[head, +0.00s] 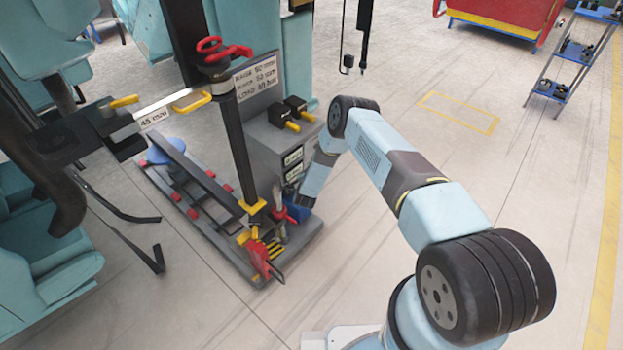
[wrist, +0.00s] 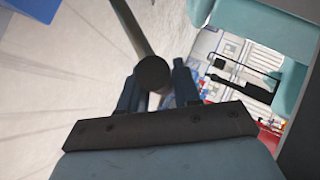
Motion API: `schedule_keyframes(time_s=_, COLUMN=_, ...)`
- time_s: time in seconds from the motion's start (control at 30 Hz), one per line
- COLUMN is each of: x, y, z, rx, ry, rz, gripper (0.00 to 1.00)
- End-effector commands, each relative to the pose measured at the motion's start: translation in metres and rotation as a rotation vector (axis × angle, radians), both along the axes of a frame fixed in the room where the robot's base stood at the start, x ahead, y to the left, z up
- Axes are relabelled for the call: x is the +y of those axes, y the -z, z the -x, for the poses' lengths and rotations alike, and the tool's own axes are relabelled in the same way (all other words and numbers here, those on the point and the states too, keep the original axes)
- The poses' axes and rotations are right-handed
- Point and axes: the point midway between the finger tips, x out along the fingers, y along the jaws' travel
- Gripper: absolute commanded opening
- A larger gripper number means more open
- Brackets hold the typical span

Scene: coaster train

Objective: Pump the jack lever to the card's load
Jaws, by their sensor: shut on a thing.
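The jack stands on a grey base (head: 215,240); its tall black column (head: 240,150) rises to a red handwheel (head: 222,52). The card (head: 256,77) is a white panel with black print behind the column; its figures are too small to read surely. In the wrist view, the lever (wrist: 134,32) is a dark rod with a round end. My gripper (wrist: 158,82) is shut on it, one finger on each side of the rod's end. In the head view, my wrist hides most of the gripper, low beside the column near the base's right side.
A grey cabinet (head: 262,140) with black and yellow knobs stands behind the jack. A bar with a "45 mm" label (head: 155,117) sticks out at upper left. Teal train seats (head: 40,275) crowd the left. Open floor (head: 540,170) lies to the right.

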Motion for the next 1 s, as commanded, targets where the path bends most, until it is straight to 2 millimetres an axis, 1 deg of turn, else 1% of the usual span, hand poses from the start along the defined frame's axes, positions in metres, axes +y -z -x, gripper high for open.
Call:
schedule_keyframes(time_s=0.03, x=0.005, y=-0.004, z=-0.003, rx=-0.007, ry=-0.005, rz=-0.005, gripper=0.0)
schedule_keyframes(time_s=0.3, x=0.006, y=-0.003, z=-0.002, rx=-0.006, ry=-0.007, rz=-0.006, gripper=0.0)
schedule_keyframes(time_s=0.33, x=0.006, y=-0.003, z=-0.002, rx=-0.006, ry=-0.007, rz=-0.006, gripper=0.35)
schedule_keyframes(time_s=0.5, x=0.005, y=-0.002, z=-0.001, rx=-0.004, ry=-0.006, rz=-0.004, gripper=0.5)
schedule_keyframes(time_s=0.8, x=0.004, y=-0.002, z=0.003, rx=0.0, ry=-0.004, rz=-0.002, gripper=0.5)
schedule_keyframes(time_s=0.93, x=0.004, y=-0.006, z=0.013, rx=0.0, ry=-0.005, rz=-0.001, gripper=0.5)
schedule_keyframes(time_s=1.0, x=0.004, y=-0.01, z=0.023, rx=0.002, ry=-0.006, rz=-0.001, gripper=0.5)
